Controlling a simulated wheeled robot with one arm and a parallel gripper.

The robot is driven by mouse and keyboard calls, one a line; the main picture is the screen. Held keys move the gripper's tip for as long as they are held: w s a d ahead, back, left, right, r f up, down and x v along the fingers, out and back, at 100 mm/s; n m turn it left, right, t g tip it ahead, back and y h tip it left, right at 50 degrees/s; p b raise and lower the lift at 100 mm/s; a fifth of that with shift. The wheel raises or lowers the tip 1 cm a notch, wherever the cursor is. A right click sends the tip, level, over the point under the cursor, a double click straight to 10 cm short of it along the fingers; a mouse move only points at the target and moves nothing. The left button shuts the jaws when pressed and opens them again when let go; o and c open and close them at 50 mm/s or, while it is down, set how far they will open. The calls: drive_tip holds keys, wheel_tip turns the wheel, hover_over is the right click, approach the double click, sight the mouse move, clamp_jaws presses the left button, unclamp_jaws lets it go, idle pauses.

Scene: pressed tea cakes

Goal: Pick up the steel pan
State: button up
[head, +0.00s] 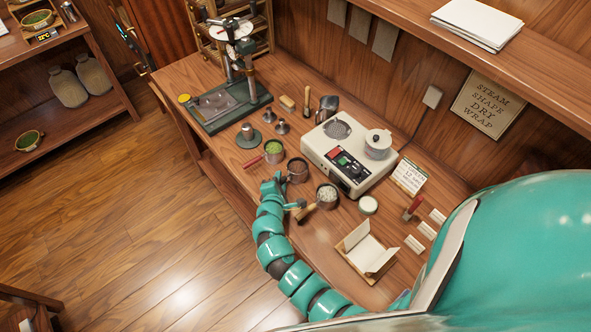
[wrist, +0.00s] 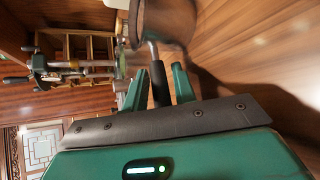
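The steel pan (head: 298,171) stands on the wooden bench, left of the white appliance, and its inside looks dark. In the wrist view its metal body (wrist: 168,20) is at the top, with a dark handle pointing toward my gripper. My gripper (head: 279,182) is at the bench's front edge, beside the pan on its handle side. In the wrist view the two green fingers of my gripper (wrist: 160,78) stand on either side of the handle. The fingers look apart, with a narrow gap beside the handle. Its exact contact with the fingers is unclear.
A red-handled pan of green leaves (head: 273,151) stands close behind. A wooden-handled pan with pale contents (head: 328,192) stands close in front. The white appliance (head: 348,150) is to the right. An open paper-lined box (head: 368,250) lies nearer me.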

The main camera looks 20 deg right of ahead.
drive_tip(key=shift+c, duration=0.5)
clamp_jaws()
drive_tip(key=shift+r, duration=0.15)
